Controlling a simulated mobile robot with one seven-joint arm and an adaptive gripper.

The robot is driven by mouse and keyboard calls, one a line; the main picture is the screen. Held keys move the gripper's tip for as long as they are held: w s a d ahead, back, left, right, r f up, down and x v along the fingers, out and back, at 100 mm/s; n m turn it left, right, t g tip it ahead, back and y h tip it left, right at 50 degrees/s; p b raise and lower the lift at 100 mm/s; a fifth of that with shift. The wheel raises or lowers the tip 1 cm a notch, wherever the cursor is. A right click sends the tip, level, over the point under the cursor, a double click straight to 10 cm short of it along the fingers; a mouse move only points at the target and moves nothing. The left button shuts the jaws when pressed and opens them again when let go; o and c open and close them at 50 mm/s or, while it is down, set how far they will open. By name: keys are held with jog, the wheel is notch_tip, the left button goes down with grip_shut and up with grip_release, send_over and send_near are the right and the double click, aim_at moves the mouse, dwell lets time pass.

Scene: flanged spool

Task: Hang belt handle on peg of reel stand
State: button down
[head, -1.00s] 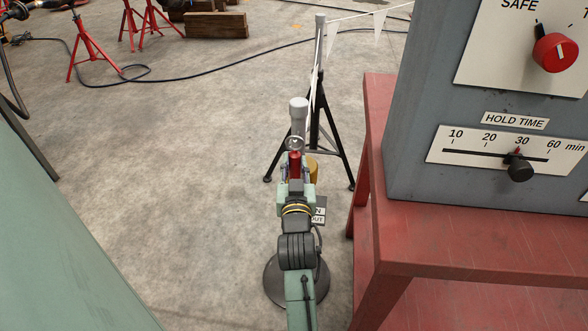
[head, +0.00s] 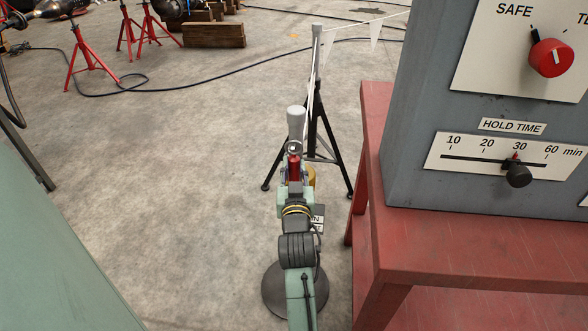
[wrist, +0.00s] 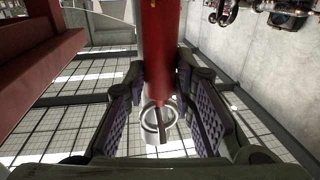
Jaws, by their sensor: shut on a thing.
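My gripper (wrist: 165,112) is shut on a red cylindrical handle (wrist: 165,55), which runs between the purple pads in the wrist view. The red handle also shows in the head view (head: 294,168), upright at the end of my arm. A metal ring (head: 293,148) is at the handle's end; it shows in the wrist view too (wrist: 146,126). A pale grey rounded post (head: 296,124) stands right behind the ring in the head view. I cannot tell whether the ring touches it. A round dark base (head: 280,290) shows on the floor; my arm hides much above it.
A black tripod (head: 341,168) with a pale-topped post and a pennant string stands behind. A red bench (head: 450,245) with a grey control box (head: 425,90) stands close on the right. A green surface (head: 50,250) is at left. Open concrete floor lies between.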

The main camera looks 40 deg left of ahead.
jog(key=c, duration=1.3)
grip_release()
jog(key=v, duration=0.7)
jog(key=shift+s+d, duration=0.15)
jog(key=shift+d, duration=0.05)
jog(key=shift+r, duration=0.15)
